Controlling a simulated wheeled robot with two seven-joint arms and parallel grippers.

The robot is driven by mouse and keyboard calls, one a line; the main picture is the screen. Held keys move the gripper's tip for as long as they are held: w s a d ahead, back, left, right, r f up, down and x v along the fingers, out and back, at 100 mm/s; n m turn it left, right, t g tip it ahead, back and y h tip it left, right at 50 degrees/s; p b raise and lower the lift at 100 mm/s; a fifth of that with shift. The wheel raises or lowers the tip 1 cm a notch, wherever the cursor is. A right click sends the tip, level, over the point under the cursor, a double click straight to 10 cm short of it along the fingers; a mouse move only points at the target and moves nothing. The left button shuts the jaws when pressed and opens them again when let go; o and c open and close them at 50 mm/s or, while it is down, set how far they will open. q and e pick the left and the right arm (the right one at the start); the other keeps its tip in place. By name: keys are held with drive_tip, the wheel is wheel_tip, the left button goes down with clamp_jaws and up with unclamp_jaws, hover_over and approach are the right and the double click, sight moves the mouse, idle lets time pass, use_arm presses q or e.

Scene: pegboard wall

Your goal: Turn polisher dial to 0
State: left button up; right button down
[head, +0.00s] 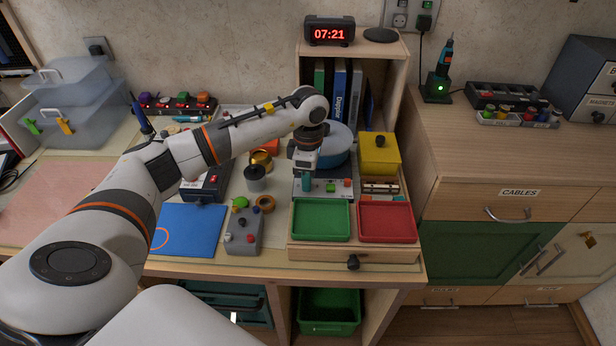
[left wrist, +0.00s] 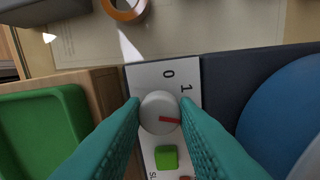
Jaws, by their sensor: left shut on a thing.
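The polisher (head: 340,196) stands on the bench behind the green tray, with a large blue disc (head: 337,150) at its back. My left gripper (head: 307,186) reaches down onto the polisher's front panel and hides the dial in the head view. In the left wrist view the white round dial (left wrist: 158,108) sits between the teal fingers of my left gripper (left wrist: 160,116), which are shut on it. The dial's red pointer mark points to the right in that view, away from the printed 0 and past the 1. A green button (left wrist: 167,157) is beside the dial. My right gripper is not in view.
A green tray (head: 321,203) and a red tray (head: 414,222) lie in front of the polisher. A yellow box (head: 379,157) stands to its right. A grey control box (head: 244,232) and a blue mat (head: 187,230) are to the left.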

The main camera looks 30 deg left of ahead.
use_arm(q)
drive_tip(key=n, duration=0.4)
drive_tip(key=shift+n, duration=0.3)
drive_tip(key=n, duration=0.3)
drive_tip(key=shift+n, duration=0.4)
drive_tip(key=n, duration=0.4)
drive_tip(key=shift+r+p, duration=0.1)
drive_tip(key=shift+p, duration=0.3)
drive_tip(key=shift+n+t+p, duration=0.3)
drive_tip(key=shift+n, duration=1.8)
drive_tip(key=o, duration=1)
wheel_tip(320, 180, up, 12)
drive_tip(key=b, duration=0.1)
drive_tip(key=shift+s+a, duration=0.15)
drive_tip(key=shift+a, duration=0.1)
